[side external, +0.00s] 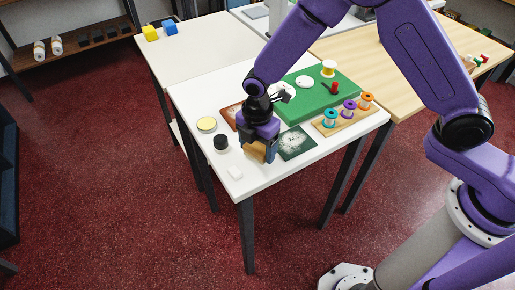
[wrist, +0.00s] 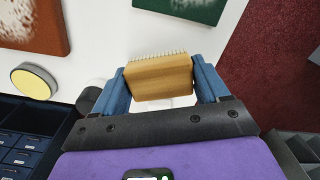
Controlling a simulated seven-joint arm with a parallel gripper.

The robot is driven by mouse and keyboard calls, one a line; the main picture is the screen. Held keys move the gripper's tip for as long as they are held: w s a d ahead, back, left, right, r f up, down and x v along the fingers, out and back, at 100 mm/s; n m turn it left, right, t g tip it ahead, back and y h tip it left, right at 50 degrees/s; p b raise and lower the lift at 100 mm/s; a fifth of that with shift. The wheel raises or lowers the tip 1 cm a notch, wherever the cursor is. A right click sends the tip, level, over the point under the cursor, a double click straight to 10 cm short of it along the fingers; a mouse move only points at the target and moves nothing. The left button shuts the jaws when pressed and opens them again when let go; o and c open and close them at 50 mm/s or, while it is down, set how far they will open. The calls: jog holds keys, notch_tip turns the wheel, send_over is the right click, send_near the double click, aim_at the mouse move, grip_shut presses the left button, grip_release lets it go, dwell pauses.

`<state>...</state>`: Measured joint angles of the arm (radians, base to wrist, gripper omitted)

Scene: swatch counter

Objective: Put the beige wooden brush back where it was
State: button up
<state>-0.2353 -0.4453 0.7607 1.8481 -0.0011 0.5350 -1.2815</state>
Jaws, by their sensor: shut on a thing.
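The beige wooden brush (wrist: 158,78) has a block body and a row of pale bristles along its far edge in the wrist view. My gripper (wrist: 159,72) is shut on it, one blue finger at each end. In the side external view my gripper (side external: 259,148) is over the front part of the white table (side external: 185,92), with the brush (side external: 257,154) partly hidden between the fingers. Whether the brush touches the table cannot be told. A dark green swatch with a white pattern (side external: 296,142) lies just right of it, and a rust swatch (side external: 231,113) lies behind, partly hidden.
A black-topped jar (side external: 221,142) and a round yellow-topped tin (side external: 207,124) stand left of my gripper. A small white block (side external: 235,172) sits near the front edge. A green mat (side external: 318,98) and a wooden rack (side external: 347,121) with coloured spools are to the right.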

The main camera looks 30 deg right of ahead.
aim_at(258, 146)
jog(key=shift+f, duration=0.6)
jog(key=shift+f, duration=0.15)
jog(key=o, duration=1)
notch_tip(258, 146, up, 12)
jog(key=shift+f, duration=0.25)
jog(key=shift+r, duration=0.4)
jog(key=shift+s, duration=0.1)
